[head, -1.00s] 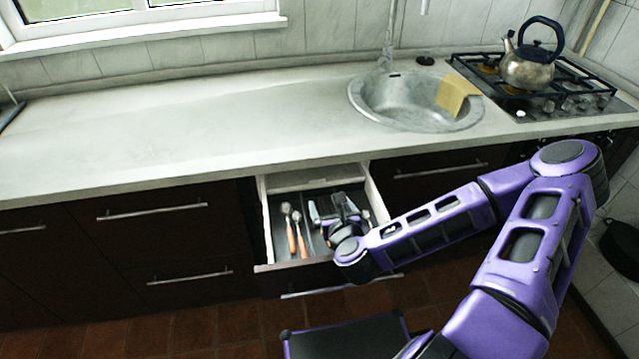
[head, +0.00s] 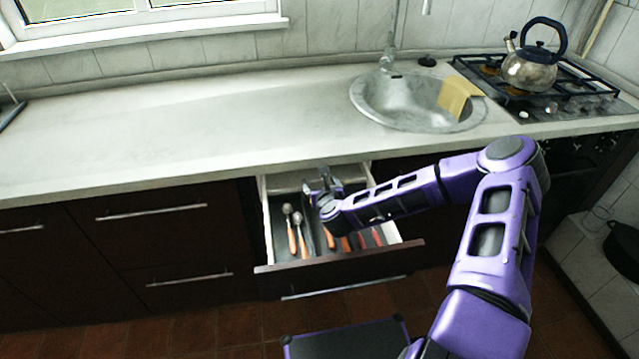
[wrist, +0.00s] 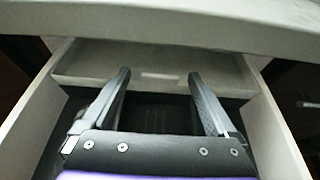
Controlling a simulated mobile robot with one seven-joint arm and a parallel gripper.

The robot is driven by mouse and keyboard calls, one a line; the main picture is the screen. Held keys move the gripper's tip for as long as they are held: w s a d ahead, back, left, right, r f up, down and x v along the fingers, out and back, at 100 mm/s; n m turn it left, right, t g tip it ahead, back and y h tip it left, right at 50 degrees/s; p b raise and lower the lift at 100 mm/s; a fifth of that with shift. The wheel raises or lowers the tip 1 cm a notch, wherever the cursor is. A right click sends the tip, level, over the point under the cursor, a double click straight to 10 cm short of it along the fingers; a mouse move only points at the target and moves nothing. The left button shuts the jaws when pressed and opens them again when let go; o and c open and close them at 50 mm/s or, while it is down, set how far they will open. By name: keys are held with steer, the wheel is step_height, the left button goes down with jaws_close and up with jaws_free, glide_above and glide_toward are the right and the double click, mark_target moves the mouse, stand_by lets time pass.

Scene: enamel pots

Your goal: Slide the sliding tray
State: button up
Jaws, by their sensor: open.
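The sliding tray (head: 285,184) is a pale, shallow piece across the back of the open drawer (head: 262,225). In the wrist view the sliding tray (wrist: 90,62) spans between the drawer side walls and has a small slot in its front face. My gripper (head: 318,179) is inside the drawer, near the tray's front. In the wrist view the two dark fingers of my gripper (wrist: 158,78) are apart with nothing between them, one on each side of the slot. I cannot tell whether the fingertips touch the tray.
Orange-handled utensils (head: 297,235) lie in the drawer, in front of and below my gripper. The countertop (head: 180,120) overhangs the back of the drawer closely. The sink (head: 380,100) and the stove with a kettle (head: 530,70) are further right.

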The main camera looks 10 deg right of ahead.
jaws_close()
stand_by(0.5)
